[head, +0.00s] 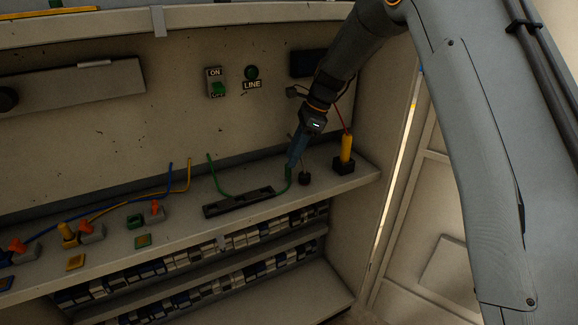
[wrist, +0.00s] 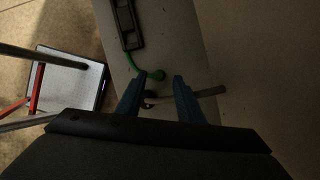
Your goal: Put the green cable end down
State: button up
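My gripper (head: 293,164) points down just above that end. The holder (wrist: 128,24) shows at the top. Whether the end rests flat on the shelf is hard to tell.
A yellow-handled tool (head: 346,148) stands further right. Blue and yellow cables and several coloured sockets lie at left.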

jog(key=shift+b+v, duration=0.3)
jog(key=shift+v, duration=1.2)
jog(key=s+d+f+n+t+h, duration=0.1)
jog(key=s+d+n, duration=0.7)
jog(key=s, duration=0.8)
jog(key=s+d+f+n+t+h, duration=0.1)
jog(key=s+d+f+n+h, duration=0.2)
jog(key=s+d+n, duration=0.5)
jog(key=s+d+f, duration=0.1)
jog(key=s+d, duration=0.5)
jog(key=s, duration=0.2)
jog(key=shift+d+h, duration=0.3)
jog(key=shift+a, duration=0.1)
